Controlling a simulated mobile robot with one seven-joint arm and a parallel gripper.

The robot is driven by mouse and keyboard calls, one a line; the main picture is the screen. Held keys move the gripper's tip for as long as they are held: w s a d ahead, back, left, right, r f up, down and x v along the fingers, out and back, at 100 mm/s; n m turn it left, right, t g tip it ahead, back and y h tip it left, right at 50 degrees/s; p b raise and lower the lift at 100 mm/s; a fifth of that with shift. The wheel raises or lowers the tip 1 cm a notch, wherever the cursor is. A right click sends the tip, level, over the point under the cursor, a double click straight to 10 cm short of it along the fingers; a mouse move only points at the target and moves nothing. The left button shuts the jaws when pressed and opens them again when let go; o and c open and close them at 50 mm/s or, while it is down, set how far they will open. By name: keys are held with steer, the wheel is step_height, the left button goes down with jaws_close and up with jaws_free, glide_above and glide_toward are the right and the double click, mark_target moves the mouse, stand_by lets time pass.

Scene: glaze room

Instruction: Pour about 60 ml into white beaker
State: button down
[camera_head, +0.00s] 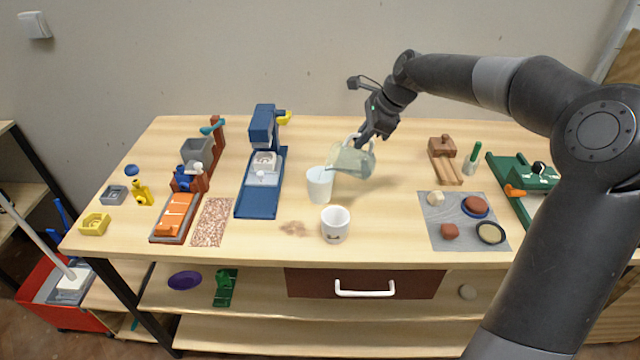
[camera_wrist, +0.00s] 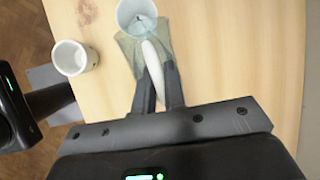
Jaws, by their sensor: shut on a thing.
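My gripper (camera_head: 362,135) is shut on the pale handle (camera_wrist: 152,62) of a clear, greenish jug (camera_head: 352,160). The jug is tilted to the left, its lip over the mouth of a plain white beaker (camera_head: 319,186). The beaker stands upright on the bench. In the wrist view my gripper (camera_wrist: 158,75) has its fingers on either side of the handle, and the beaker (camera_wrist: 136,14) is just beyond the jug (camera_wrist: 130,47). A pale bluish streak shows at the lip; the level inside the beaker is hard to read.
A white cup with a dark mark (camera_head: 335,226) stands in front of the beaker, near the bench's front edge. A brownish patch (camera_head: 293,228) lies left of it. A blue machine (camera_head: 262,180) stands left; a grey mat (camera_head: 462,222) with small items lies right.

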mark_target(373, 145)
steer(key=shift+a+r+h+p, duration=0.45)
steer(key=shift+a+h+p, duration=0.05)
steer(key=shift+p, duration=0.5)
stand_by(0.8)
steer(key=shift+s+a+r+h+p, duration=0.1)
steer(key=shift+a+r+h+p, duration=0.1)
steer(key=shift+a+h+p, duration=0.3)
stand_by(0.5)
steer(key=d+f+y, duration=0.2)
steer(key=d+y, duration=0.1)
steer(key=shift+f, duration=0.2)
steer(key=shift+w+d+f+y, duration=0.2)
steer(key=shift+d+f+y, duration=0.1)
steer(key=shift+y, duration=0.3)
steer(key=shift+d+f+y+b, duration=0.2)
steer(key=shift+d+y+b, duration=0.35)
steer(key=shift+y+b, duration=0.4)
steer(key=shift+w+d+f+m+y, duration=0.1)
steer(key=shift+d+f+m+y, duration=0.05)
steer(key=shift+f+m+y, duration=0.15)
stand_by(0.5)
